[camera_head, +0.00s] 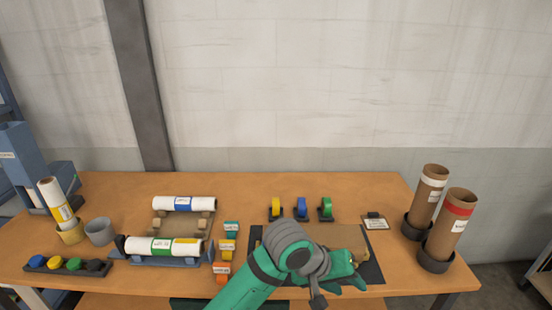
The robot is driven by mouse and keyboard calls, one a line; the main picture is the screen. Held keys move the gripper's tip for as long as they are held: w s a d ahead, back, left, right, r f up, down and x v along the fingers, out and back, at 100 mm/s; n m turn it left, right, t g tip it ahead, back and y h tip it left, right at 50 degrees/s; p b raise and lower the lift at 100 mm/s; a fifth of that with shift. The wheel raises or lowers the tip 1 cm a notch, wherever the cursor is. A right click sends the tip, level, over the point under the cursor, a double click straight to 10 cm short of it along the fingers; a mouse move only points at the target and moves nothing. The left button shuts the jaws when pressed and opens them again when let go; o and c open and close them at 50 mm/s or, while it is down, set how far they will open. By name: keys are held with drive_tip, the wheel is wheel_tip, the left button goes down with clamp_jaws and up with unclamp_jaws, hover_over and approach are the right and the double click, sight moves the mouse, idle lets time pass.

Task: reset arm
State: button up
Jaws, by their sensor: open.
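My green and grey arm reaches in from the bottom edge and bends over the front middle of the table. My gripper (345,282) is at its end, low over a dark mat (372,268) near the table's front edge. The gripper is open, though its fingers are partly hidden by my wrist. A brown sheet or board (345,236) lies on the mat, partly covered by my arm. I cannot tell whether the gripper touches it.
The wooden table (105,190) holds white rolls on cradles (183,204) left of my arm. Coloured tape rolls (301,208) stand behind it. Two brown tubes (449,223) stand in dark holders at right. Coloured caps (73,263) sit at front left. A wall is behind.

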drive_tip(key=w+d+r+n+t+h, duration=0.2)
drive_tip(key=w+d+n+t+h, duration=0.15)
drive_tip(key=d+t+h, duration=0.4)
drive_tip(key=s+a+f+n+t+y, duration=0.6)
drive_tip(key=s+a+f+y, duration=0.55)
drive_tip(key=s+f, duration=0.4)
drive_tip(key=s+a+f+m+y, duration=0.1)
drive_tip(key=s+a+m, duration=0.3)
drive_tip(key=s, duration=0.6)
drive_tip(key=s+a+f+m+y, duration=0.2)
drive_tip(key=s+a+m, duration=0.2)
drive_tip(key=s+a, duration=0.4)
drive_tip(key=s, duration=0.2)
drive_tip(key=shift+s+a+f, duration=0.25)
drive_tip(key=shift+s+a, duration=0.05)
